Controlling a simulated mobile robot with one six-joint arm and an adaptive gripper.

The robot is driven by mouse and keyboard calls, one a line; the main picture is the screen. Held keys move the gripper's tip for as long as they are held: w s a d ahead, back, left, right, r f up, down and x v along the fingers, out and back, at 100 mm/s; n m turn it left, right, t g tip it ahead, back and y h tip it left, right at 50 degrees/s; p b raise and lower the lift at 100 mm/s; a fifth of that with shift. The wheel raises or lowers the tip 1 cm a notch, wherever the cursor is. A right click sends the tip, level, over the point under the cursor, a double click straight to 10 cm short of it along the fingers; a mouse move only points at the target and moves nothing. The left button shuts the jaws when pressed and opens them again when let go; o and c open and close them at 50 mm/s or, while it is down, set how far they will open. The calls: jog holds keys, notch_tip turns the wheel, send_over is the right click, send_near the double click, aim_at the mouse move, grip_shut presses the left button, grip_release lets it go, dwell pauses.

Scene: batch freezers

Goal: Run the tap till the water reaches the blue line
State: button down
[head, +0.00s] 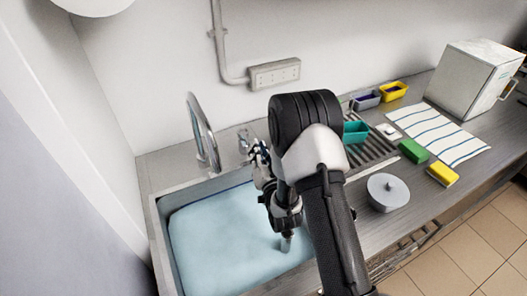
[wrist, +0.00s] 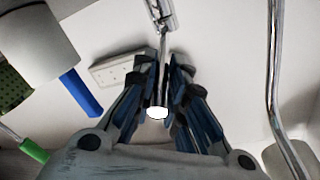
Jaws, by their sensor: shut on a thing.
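The sink (head: 161,237) at the left holds a wide pool of pale blue water (head: 215,240). A dark blue line (head: 222,192) runs along its back wall, and the water surface lies close below it; the exact gap is too small to tell. The curved metal tap spout (head: 203,135) stands behind the sink; no stream can be made out. The tap's lever (wrist: 163,45) runs down between my fingers in the wrist view. My gripper (head: 259,160) is at the tap body (head: 243,138), shut on the lever. My arm hides the sink's right part.
A short metal pipe (head: 286,243) shows in the water below my gripper.

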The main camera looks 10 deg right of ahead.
jog(key=c, duration=1.6)
grip_release()
jog(key=shift+a, duration=0.1)
jog(key=s+d, duration=0.1)
jog(key=s, duration=1.1)
jog(key=shift+d, duration=0.2)
